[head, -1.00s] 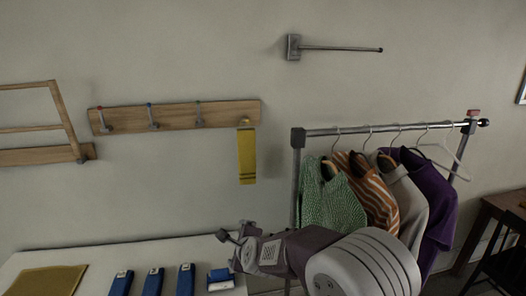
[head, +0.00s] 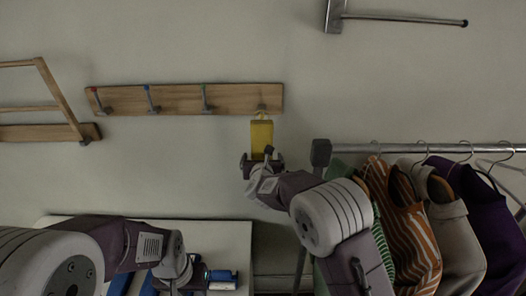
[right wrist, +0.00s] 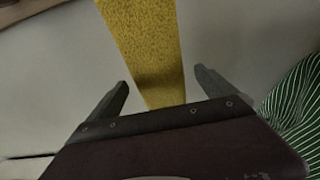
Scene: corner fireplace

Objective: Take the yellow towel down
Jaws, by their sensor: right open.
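The yellow towel (head: 261,135) hangs by a loop at the right end of the wooden hook rail (head: 180,98). My right gripper (head: 262,157) is open at the towel's lower visible part and hides what is below. In the right wrist view the towel (right wrist: 142,40) runs down between the two spread fingers of the right gripper (right wrist: 162,85), with gaps at both sides. My left gripper (head: 188,272) is low at the left, over the white table; its fingers are too unclear to read.
A clothes rack (head: 400,147) with several garments stands close to the right of my right arm; a green striped garment (right wrist: 295,105) is near that gripper. A metal wall bar (head: 400,18) is above. Blue items (head: 222,279) lie on the white table (head: 235,235). A wooden frame (head: 60,95) hangs left.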

